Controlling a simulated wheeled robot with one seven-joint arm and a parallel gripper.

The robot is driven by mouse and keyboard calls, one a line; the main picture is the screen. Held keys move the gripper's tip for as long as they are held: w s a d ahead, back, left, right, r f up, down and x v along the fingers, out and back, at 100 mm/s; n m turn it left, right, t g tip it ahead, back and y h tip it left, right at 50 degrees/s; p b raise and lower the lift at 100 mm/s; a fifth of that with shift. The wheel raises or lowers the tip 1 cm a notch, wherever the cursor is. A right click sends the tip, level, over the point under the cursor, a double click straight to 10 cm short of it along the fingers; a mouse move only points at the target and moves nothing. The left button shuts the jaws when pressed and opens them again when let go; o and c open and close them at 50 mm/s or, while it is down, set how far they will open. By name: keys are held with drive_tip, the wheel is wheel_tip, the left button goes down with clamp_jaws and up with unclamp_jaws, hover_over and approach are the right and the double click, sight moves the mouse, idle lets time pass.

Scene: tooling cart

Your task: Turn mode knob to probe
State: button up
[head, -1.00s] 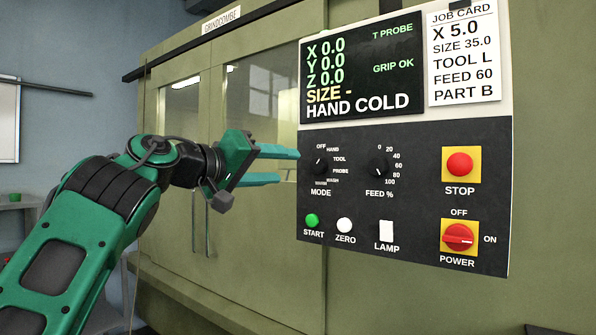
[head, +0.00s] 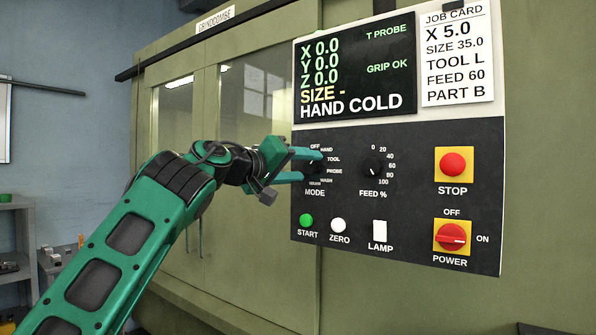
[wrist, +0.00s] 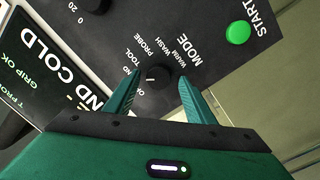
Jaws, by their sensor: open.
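The mode knob (wrist: 153,78) is a small black dial with a white pointer line, on the dark control panel. In the wrist view it sits between the two fingers of my gripper (wrist: 155,92), which are apart. The fingers look close to it, but I cannot tell whether they touch it. In the wrist view the pointer line lies toward the OFF and HAND labels, away from PROBE. In the head view my gripper (head: 308,166) is at the mode dial and its fingers partly hide the knob. The screen (head: 350,75) reads HAND COLD.
The feed knob (head: 373,171) is close to the right of the mode knob. A green START button (head: 306,220), white ZERO button (head: 338,225) and LAMP switch (head: 380,231) are below. The STOP button (head: 453,163) and red POWER switch (head: 451,237) are farther right.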

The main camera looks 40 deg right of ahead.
drive_tip(key=c, duration=1.1)
drive_tip(key=shift+o, duration=0.3)
drive_tip(key=shift+m, duration=0.3)
drive_tip(key=m, duration=0.2)
drive_tip(key=shift+w+f+m, duration=0.1)
drive_tip(key=shift+m, duration=0.2)
drive_tip(key=m, duration=0.3)
drive_tip(key=shift+m+y, duration=0.3)
drive_tip(key=m, duration=0.3)
drive_tip(key=shift+t, duration=0.4)
drive_tip(key=shift+r+m+y, duration=0.2)
drive_tip(key=shift+m+y, duration=0.2)
drive_tip(key=shift+m, duration=1.3)
